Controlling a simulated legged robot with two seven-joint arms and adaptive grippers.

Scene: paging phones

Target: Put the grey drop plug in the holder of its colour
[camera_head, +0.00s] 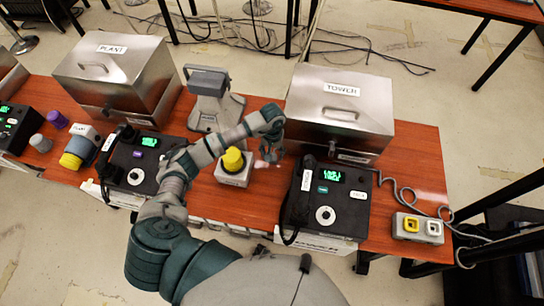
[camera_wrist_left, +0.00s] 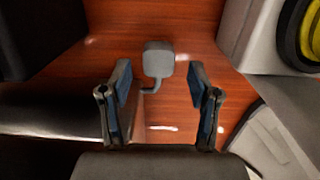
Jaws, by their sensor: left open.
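In the left wrist view a small grey plug (camera_wrist_left: 158,60) with a square head and a thin bent stem lies on the wooden table, just beyond and between my fingertips. My left gripper (camera_wrist_left: 162,105) is open and empty, its two blue-padded fingers apart on either side of the stem end. In the head view my left gripper (camera_head: 270,154) hangs over the table between the yellow knob and the right-hand phone; it largely hides the plug there. A pale holder box (camera_head: 418,228) at the table's right end has one yellow-framed and one whitish-grey-framed square opening. My right gripper is not in view.
A yellow knob (camera_head: 233,160) on a pale box stands left of my gripper. The TOWER steel box (camera_head: 340,105) is behind, with a black phone unit (camera_head: 328,197) before it. Another phone (camera_head: 133,165) is left. A curly cable (camera_head: 405,190) runs toward the holder.

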